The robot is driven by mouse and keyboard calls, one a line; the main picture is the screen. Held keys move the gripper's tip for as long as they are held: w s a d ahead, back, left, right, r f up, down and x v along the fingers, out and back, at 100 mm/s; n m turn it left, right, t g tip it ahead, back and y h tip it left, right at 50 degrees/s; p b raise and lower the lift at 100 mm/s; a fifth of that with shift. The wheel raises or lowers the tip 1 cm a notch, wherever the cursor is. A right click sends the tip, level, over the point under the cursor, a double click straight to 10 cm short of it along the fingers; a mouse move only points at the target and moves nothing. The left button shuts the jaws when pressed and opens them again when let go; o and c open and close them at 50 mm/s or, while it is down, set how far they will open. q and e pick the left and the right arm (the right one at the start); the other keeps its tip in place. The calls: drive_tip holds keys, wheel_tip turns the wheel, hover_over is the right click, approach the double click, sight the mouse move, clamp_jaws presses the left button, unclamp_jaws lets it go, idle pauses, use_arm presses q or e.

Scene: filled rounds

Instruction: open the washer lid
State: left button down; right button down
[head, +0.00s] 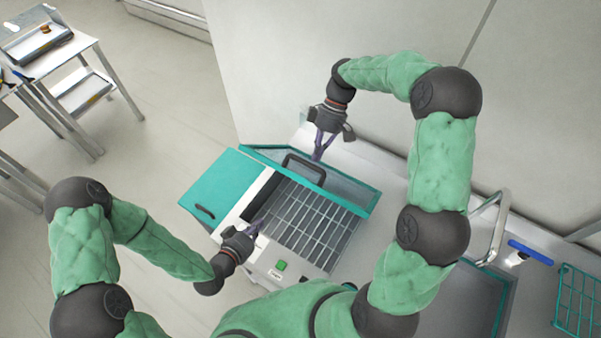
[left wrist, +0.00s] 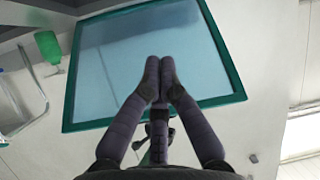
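The washer is a white box with a teal left side (head: 222,188) and a wire rack (head: 305,222) inside its open top. Its clear lid with a teal frame (head: 352,194) stands raised along the back; a dark U-shaped handle (head: 291,158) shows near it. The lid pane fills much of the left wrist view (left wrist: 110,55). My left gripper (head: 257,226) is over the washer's front left edge, apart from the lid; its fingertips meet, holding nothing visible (left wrist: 160,64). My right gripper (head: 318,157) is at the lid's upper back edge. Whether it touches the lid is unclear.
A green button (head: 281,265) is on the washer's front. A metal faucet (head: 500,205), a blue-handled tool (head: 530,252) and a teal rack (head: 578,300) are on the right. A wall stands behind the washer. A table (head: 75,48) is far left, with open floor between.

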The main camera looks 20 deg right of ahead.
sight(301, 177)
use_arm(q)
drive_tip(key=s+d+r+m+t+h, duration=0.2)
drive_tip(key=r+h, duration=0.1)
drive_tip(key=r, duration=0.3)
drive_tip(key=s+d+r+m+t+h, duration=0.1)
drive_tip(key=s+d+r+m+h, duration=0.15)
drive_tip(key=r, duration=0.45)
drive_tip(key=shift+n+h, duration=0.25)
drive_tip(key=shift+n, duration=0.1)
drive_tip(key=x, duration=1.4)
drive_tip(key=shift+w+d+f, duration=0.15)
drive_tip(key=shift+w, duration=0.2)
